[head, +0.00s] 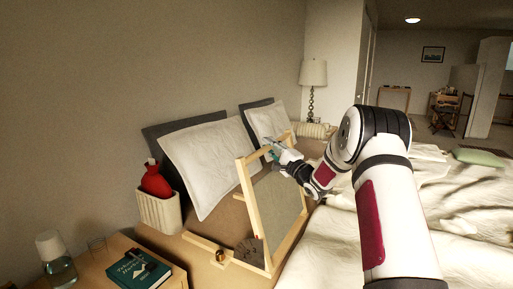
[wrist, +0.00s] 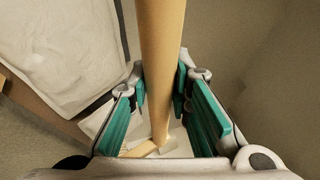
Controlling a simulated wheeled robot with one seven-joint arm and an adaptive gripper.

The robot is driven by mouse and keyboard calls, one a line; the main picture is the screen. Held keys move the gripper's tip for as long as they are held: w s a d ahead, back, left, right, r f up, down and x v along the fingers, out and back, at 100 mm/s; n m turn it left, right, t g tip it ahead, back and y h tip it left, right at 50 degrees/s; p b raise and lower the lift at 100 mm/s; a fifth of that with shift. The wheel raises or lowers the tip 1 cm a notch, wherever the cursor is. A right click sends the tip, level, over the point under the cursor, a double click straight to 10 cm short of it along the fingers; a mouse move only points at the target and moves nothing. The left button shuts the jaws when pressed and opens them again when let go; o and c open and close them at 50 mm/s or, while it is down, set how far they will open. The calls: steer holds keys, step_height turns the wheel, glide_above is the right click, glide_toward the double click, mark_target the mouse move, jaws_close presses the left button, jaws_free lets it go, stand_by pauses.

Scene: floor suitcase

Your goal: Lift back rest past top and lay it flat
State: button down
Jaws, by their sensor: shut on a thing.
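The back rest (head: 281,201) is a pale wooden frame with a grey panel. It stands raised at a steep tilt on the bed, with its top edge up near the pillows. A wooden base rail (head: 203,243) lies low at its left. My gripper (head: 273,154) is at the top of the frame, shut on it. In the wrist view the wooden bar (wrist: 160,50) runs between the teal finger pads of my gripper (wrist: 161,88). The exact contact is partly hidden by the fingers.
White pillows (head: 205,165) lean on dark cushions at the wall behind the frame. A white basket (head: 158,212) with a red bottle (head: 155,182) stands at left. A bedside table (head: 115,262) holds a book and glassware. Rumpled white bedding (head: 440,215) spreads at right.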

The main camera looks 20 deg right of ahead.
steer(key=s+d, duration=0.1)
steer(key=s+d+p, duration=0.1)
steer(key=s, duration=0.1)
steer(key=shift+s+d+r, duration=0.1)
steer(key=shift+d+r, duration=0.05)
steer(key=shift+r, duration=0.2)
steer(key=c, duration=1.4)
jaws_free()
steer(key=shift+c, duration=0.2)
steer(key=v, duration=1.2)
